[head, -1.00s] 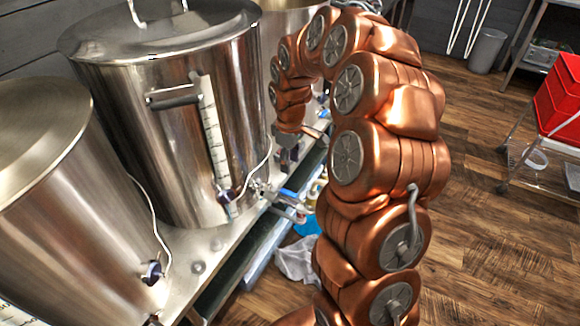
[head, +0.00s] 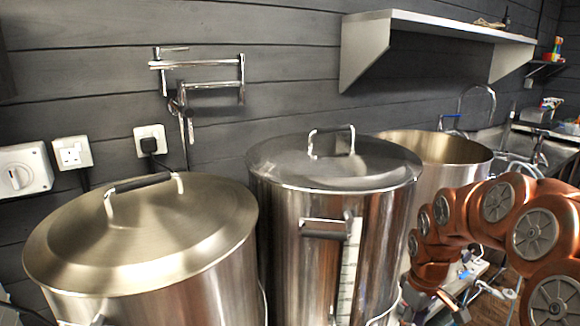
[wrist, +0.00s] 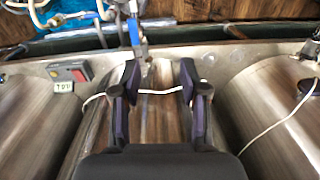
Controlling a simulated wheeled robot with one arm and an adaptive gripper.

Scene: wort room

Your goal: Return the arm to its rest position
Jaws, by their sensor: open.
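My copper-coloured segmented arm (head: 480,225) arches in from the right edge of the head view, its far end curling down in front of the kettles. My gripper (wrist: 160,85) shows in the wrist view with its two dark fingers apart and nothing between them. Beyond the fingers are a steel kettle wall, a thin white cable (wrist: 155,91) and a blue-handled valve (wrist: 134,30). The fingertips are hidden in the head view.
Two lidded steel kettles, one at left (head: 140,245) and one in the middle (head: 335,165), stand by the wall. An open kettle (head: 440,150) stands behind my arm. A shelf (head: 440,25) and a folding wall tap (head: 200,80) hang above. A red-buttoned box (wrist: 68,71) shows beside the gripper.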

